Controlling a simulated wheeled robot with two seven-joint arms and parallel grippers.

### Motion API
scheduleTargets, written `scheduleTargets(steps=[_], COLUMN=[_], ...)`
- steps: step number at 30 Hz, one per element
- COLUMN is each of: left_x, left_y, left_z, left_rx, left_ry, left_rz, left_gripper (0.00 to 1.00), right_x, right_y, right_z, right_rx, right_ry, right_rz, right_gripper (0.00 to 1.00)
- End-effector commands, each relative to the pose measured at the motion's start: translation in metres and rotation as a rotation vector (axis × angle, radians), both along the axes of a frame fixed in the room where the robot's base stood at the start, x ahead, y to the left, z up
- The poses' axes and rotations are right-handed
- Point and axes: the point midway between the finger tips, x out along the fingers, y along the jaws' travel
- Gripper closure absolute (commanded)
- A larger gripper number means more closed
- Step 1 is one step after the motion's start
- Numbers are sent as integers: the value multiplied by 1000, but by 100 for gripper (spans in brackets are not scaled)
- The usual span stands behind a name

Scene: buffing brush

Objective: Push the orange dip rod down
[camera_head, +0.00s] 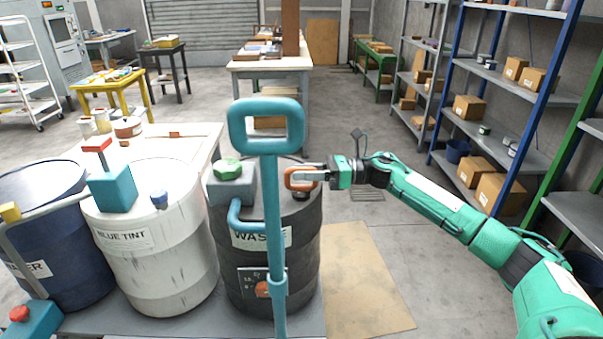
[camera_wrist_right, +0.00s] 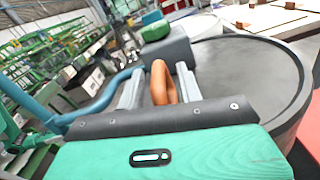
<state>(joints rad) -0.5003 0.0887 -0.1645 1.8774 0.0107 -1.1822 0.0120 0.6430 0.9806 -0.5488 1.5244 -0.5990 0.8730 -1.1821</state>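The orange dip rod shows as an orange loop handle (camera_head: 289,184) above the lid of the black drum marked WAS… (camera_head: 290,262); the rest of the rod is hidden. My right gripper (camera_head: 306,174) reaches in from the right at the loop. In the right wrist view the loop (camera_wrist_right: 158,82) stands between my two grey fingers (camera_wrist_right: 161,68). The gaps beside it look narrow, and I cannot tell whether both fingers touch it. My left gripper is not in view.
A tall blue-green handle (camera_head: 273,230) stands in front of the black drum. A grey block with a green knob (camera_head: 228,168) sits on its lid, left of the loop. A white drum (camera_head: 160,265) and a dark blue drum (camera_head: 50,225) stand left.

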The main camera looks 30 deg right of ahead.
Motion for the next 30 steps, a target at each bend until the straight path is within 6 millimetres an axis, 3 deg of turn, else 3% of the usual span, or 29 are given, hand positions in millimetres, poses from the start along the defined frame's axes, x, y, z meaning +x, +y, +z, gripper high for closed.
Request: scheduleTargets(steps=[2, 6, 15, 21, 30], left_x=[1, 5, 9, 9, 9], left_y=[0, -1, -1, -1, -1], left_z=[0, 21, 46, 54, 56], left_rx=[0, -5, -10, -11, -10], left_ry=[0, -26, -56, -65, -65], left_rz=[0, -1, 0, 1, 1], left_gripper=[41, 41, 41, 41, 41], right_x=[-6, -19, -47, -55, -57], right_y=[-12, -41, -97, -114, -116], right_z=[-2, -4, -3, -2, -1], right_rx=[-1, -3, -1, 0, 0], right_ry=[1, 3, 3, 2, 2], right_rz=[-2, -3, -2, 1, 1], right_gripper=[64, 64, 64, 64, 64])
